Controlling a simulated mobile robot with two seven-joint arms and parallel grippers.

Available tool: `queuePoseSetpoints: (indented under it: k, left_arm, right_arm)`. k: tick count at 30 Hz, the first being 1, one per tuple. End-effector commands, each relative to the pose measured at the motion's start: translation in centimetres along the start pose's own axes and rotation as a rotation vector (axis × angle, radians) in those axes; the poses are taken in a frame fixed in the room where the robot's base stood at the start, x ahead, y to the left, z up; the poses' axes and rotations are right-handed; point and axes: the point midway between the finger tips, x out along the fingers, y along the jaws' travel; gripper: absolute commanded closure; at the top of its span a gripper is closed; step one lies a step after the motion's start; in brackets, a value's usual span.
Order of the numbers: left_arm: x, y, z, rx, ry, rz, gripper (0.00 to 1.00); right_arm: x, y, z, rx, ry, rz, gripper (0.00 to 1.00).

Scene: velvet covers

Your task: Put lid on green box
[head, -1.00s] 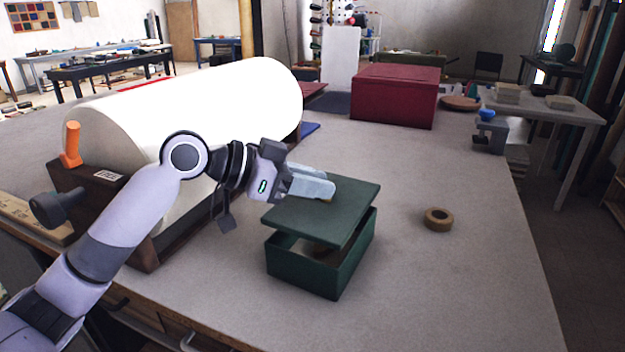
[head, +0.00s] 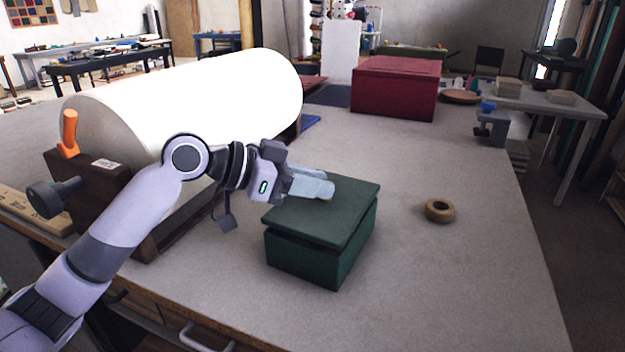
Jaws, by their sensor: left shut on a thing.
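The green box (head: 312,266) stands on the table in the middle of the head view. Its dark green lid (head: 330,215) lies over the box's opening, with a thin dark gap showing along the front left side. The lid looks nearly level, and the inside of the box is hidden. My left gripper (head: 322,190) is at the lid's far left part and is shut on it. Its fingertips hide the spot they hold. My right gripper is not in view.
A large white roll (head: 190,115) on a dark wooden stand (head: 95,185) fills the left. A tape roll (head: 439,210) lies right of the box. A red box (head: 397,88) and a clamp (head: 492,125) are farther back. The table right of the box is mostly clear.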

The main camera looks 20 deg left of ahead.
Motion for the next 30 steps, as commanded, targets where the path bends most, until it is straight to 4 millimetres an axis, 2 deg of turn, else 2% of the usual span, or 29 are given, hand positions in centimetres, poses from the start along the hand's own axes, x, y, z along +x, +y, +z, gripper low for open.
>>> queuePoseSetpoints:
  k: [24, 25, 27, 30]
  left_arm:
    - [0.6, 0.0, 1.5, 0.001, 0.001, -0.001, 1.0]
    - [0.6, 0.0, 1.5, 0.001, 0.002, -0.001, 0.68]
    - [0.6, 0.0, 1.5, 0.001, 0.001, -0.001, 0.45]
    - [0.6, 0.0, 1.5, 0.0, 0.001, -0.001, 0.44]
  right_arm:
    - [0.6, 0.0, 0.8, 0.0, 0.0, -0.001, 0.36]
    - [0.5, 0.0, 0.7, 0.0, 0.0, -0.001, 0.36]
    - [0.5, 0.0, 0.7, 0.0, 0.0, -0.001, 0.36]
    - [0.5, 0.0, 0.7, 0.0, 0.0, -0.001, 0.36]
